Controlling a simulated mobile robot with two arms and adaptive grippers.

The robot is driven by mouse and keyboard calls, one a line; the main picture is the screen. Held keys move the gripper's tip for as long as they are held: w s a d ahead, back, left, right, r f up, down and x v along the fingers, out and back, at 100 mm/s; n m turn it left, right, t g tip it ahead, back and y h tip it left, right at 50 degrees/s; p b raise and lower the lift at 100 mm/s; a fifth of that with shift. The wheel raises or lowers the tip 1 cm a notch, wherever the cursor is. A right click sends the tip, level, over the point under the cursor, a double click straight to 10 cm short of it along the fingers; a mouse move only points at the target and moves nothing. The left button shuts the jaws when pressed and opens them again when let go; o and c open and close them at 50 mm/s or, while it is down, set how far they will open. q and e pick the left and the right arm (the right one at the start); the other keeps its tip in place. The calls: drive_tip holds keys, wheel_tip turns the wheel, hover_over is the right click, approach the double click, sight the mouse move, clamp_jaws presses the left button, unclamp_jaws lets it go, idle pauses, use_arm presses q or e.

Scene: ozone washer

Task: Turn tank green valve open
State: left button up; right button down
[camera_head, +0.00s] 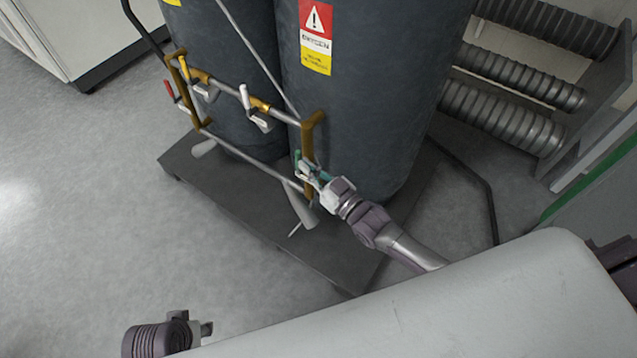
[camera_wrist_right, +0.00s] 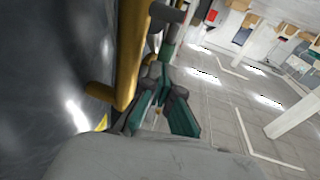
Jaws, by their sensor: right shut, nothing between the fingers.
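The green valve handle (camera_head: 298,158) sits on the right end of the brass and grey pipe frame in front of the tanks. In the right wrist view a green part (camera_wrist_right: 167,50) of it stands beside the brass pipe. My right gripper (camera_head: 312,172) is at this valve, its tips close to or touching the handle; I cannot tell which. Its teal-padded fingers (camera_wrist_right: 160,90) are shut with nothing between them. My left gripper (camera_head: 206,328) is low at the bottom left, far from the valve, and its jaw opening is unclear.
Two dark tanks (camera_head: 355,95) stand on a dark platform (camera_head: 250,215). A red handle (camera_head: 169,89), a yellow handle (camera_head: 184,67) and white handles (camera_head: 250,105) are on the frame to the left. Ribbed cylinders (camera_head: 505,115) lie in a rack at right. The floor at left is clear.

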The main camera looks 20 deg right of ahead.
drive_tip(key=shift+r, duration=0.15)
drive_tip(key=v, duration=1.2)
